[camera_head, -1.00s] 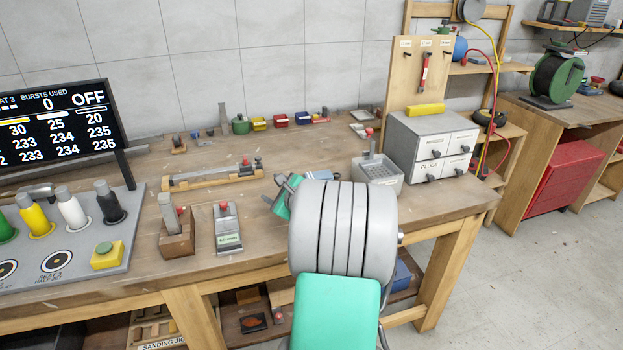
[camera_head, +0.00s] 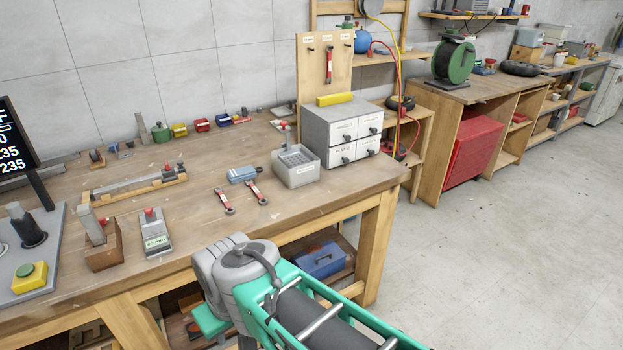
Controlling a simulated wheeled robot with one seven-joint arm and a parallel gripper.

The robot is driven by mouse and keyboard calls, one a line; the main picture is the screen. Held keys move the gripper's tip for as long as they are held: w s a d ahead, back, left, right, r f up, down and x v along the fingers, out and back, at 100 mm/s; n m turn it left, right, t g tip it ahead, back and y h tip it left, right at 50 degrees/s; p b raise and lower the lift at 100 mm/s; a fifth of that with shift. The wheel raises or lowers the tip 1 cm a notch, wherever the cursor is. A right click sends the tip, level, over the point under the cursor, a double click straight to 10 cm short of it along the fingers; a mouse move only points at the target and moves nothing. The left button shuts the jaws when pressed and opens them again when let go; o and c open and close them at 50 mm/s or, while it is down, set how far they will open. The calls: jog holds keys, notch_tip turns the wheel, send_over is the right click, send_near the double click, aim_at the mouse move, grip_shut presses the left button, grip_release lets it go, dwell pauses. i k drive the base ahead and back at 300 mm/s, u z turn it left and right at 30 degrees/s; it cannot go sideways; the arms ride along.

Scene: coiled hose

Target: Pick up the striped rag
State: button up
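I cannot make out a striped rag in the head view. A small blue-grey item (camera_head: 242,174) lies on the workbench (camera_head: 330,195), too small to tell what it is. My green and grey arm fills the bottom middle, in front of the bench's front edge. It hides part of the lower shelf. The fingers of my gripper do not show.
A grey bin (camera_head: 296,172) and a white drawer cabinet (camera_head: 343,133) stand near the bench's right end. A blue toolbox (camera_head: 320,260) sits underneath. The floor (camera_head: 490,260) at right is clear.

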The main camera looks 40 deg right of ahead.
aim_at(236, 175)
jog(key=z, duration=0.6)
jog(key=k, duration=0.85)
jog(key=z, duration=1.05)
jog(key=i, duration=1.15)
jog(key=u, duration=0.5)
jog(key=i, duration=0.8)
jog(key=u, duration=1.3)
jog(key=i, duration=0.35)
jog(key=u, duration=0.25)
